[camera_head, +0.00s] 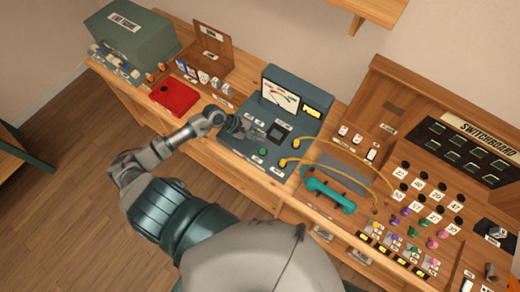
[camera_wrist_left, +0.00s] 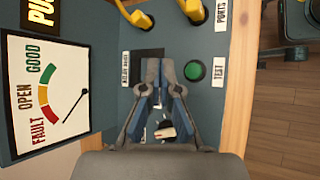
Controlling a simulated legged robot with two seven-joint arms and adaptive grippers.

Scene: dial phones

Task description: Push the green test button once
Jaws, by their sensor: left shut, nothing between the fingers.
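The green test button (camera_head: 264,151) sits on the front part of a blue-grey tester box (camera_head: 289,143) in the head view. In the left wrist view the green button (camera_wrist_left: 194,70) shows next to a label reading TEST. My left gripper (camera_head: 257,134) is shut and empty above the box's panel, beside the button and apart from it in the picture. In the left wrist view the shut fingertips (camera_wrist_left: 161,66) lie just left of the button, over a dark square. Whether they touch the panel I cannot tell. My right gripper is not in view.
The box has a gauge (camera_wrist_left: 57,90) marked GOOD, OPEN and FAULT. Yellow cables (camera_head: 350,165) run from the box to the switchboard (camera_head: 470,150). A teal handset (camera_head: 328,190) lies right of the box. A red case (camera_head: 175,97) stands to the left.

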